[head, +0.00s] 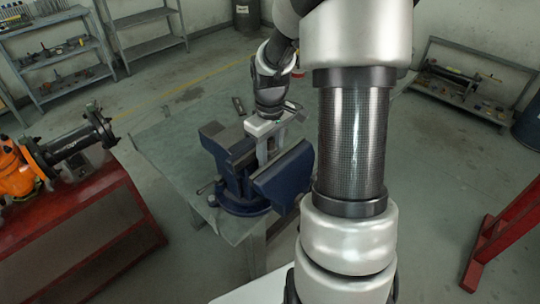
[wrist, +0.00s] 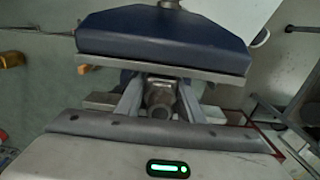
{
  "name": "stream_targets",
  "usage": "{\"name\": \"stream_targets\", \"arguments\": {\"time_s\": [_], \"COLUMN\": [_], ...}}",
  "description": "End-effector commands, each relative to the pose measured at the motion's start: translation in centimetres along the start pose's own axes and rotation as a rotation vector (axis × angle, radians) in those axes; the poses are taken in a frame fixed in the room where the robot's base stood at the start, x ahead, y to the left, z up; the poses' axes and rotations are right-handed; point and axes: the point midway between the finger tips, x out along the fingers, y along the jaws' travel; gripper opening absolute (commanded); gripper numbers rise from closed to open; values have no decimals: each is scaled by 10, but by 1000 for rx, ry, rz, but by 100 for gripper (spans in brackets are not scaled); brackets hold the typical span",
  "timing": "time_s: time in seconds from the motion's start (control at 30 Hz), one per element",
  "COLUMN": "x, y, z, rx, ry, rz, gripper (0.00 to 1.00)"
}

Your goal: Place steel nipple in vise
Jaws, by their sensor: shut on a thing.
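The blue vise (head: 233,172) stands on the workbench, its jaws apart. Its blue jaw block also fills the upper middle of the wrist view (wrist: 165,38). My gripper (head: 269,150) points down over the gap between the vise jaws. In the wrist view my gripper's two fingers (wrist: 160,103) are closed on the steel nipple (wrist: 159,98), a short grey cylinder with its round end showing. The nipple is at the vise gap, in front of the blue jaw; I cannot tell whether it touches a jaw. In the head view the nipple is hidden by the fingers and vise.
A grey-green workbench (head: 172,150) carries the vise. At left, a red cabinet (head: 75,235) bears an orange valve (head: 18,170) with a dark flanged pipe (head: 75,140). Shelves (head: 60,55) line the back wall. A red frame (head: 505,235) stands at right; open floor lies between.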

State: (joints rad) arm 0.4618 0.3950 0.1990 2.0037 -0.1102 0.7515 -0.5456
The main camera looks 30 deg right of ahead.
Motion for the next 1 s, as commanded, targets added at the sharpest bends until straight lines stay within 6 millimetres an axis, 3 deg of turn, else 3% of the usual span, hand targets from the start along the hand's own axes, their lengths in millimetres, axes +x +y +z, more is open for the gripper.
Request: {"name": "stream_targets", "arguments": {"time_s": [0.2,0.23,0.33,0.73,1.0], "x": [3,3,3,-6,-59], "y": [0,0,0,0,1], "z": [0,0,0,0,-1], "rx": [0,0,0,0,1], "ry": [1,0,0,1,4], "rz": [1,0,0,1,4], "gripper": [0,38,53,53,53]}}
